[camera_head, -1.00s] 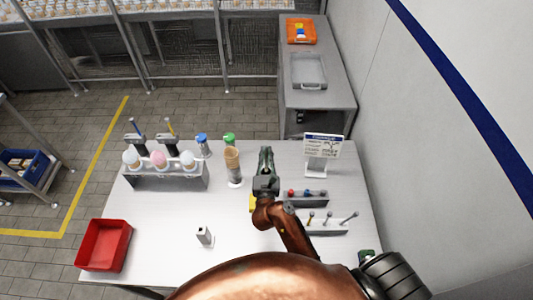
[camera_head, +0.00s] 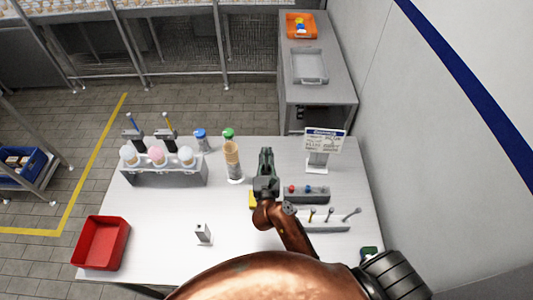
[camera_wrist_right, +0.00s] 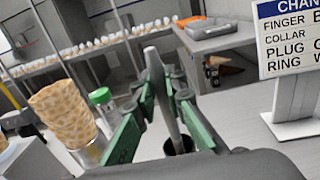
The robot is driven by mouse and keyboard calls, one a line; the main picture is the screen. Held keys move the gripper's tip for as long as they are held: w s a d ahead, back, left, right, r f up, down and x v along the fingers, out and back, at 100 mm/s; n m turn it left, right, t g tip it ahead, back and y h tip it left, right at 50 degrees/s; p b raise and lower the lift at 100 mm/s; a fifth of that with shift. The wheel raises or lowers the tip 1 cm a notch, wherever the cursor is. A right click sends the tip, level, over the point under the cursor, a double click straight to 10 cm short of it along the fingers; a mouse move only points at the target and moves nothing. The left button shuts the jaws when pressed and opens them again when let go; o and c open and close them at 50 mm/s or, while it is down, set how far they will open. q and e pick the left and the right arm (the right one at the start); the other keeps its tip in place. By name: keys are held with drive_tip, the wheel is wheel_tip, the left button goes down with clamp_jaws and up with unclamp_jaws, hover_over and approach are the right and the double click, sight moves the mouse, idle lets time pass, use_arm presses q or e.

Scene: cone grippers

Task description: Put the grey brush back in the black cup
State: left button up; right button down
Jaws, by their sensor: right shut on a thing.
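My right gripper (camera_head: 266,157) is over the far middle of the white table. In the right wrist view its green fingers (camera_wrist_right: 158,104) are shut on the grey brush (camera_wrist_right: 160,78), a slim grey rod standing nearly upright with a slight tilt. The black cup (camera_wrist_right: 180,146) shows as a dark round shape at the brush's lower end. The brush end overlaps the cup in this view; I cannot tell how deep it sits. In the head view the gripper hides the cup and most of the brush. My left gripper is not in view.
A cone stack (camera_head: 232,158) and green-capped bottle (camera_wrist_right: 101,97) stand close left of the gripper. A sign stand (camera_head: 318,152) is on the right. A cone rack (camera_head: 165,177), red bin (camera_head: 101,243) and small tool racks (camera_head: 306,195) share the table.

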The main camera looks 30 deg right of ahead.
drive_tip(key=shift+f+b, duration=0.45)
drive_tip(key=shift+f, duration=0.3)
drive_tip(key=c, duration=1.9)
unclamp_jaws()
drive_tip(key=v, duration=0.7)
drive_tip(key=shift+s, duration=0.25)
drive_tip(key=shift+a, duration=0.15)
